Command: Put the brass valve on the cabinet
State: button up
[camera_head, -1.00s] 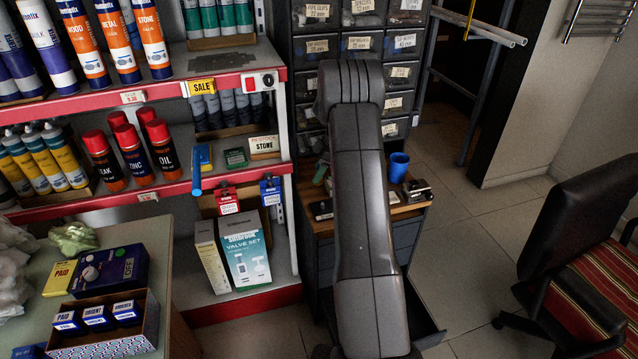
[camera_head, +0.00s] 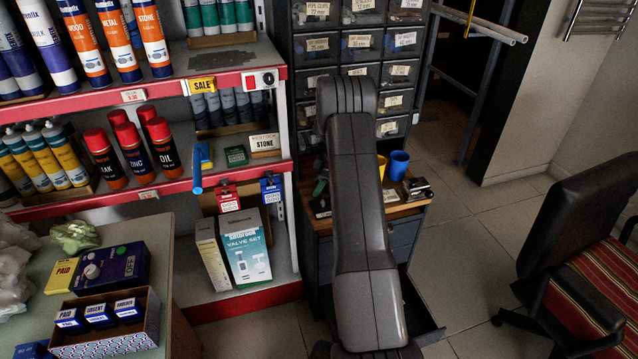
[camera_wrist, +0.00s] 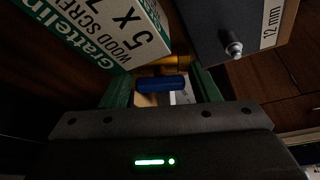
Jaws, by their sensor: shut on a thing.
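In the wrist view, my gripper (camera_wrist: 162,88) has green fingers shut on the brass valve (camera_wrist: 168,66). The valve shows a brass-coloured body and a blue part (camera_wrist: 162,84) between the fingers. Its lower side is hidden. In the head view, my arm covers the valve and most of the gripper; a small green piece beside the arm may be a finger. The cabinet (camera_head: 408,209) is dark grey with a wooden top and stands behind my arm. I cannot tell whether the valve touches its top.
A blue cup (camera_head: 398,165), a partly hidden yellow object (camera_head: 381,167) and a small black object (camera_head: 417,188) are on the cabinet. Drawers (camera_head: 359,44) rise behind. The wrist view shows a wood-screw box (camera_wrist: 105,32) and a grey 12 mm drawer (camera_wrist: 225,30) close by.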

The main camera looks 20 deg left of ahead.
jog(key=o, duration=1.2)
jog(key=shift+c, duration=0.2)
jog(key=shift+r+p, duration=0.25)
jog(key=shift+p, duration=0.1)
jog(key=v, duration=1.1)
jog(key=shift+r+b, duration=0.3)
jog(key=shift+r, duration=0.1)
jog(key=shift+d, duration=0.15)
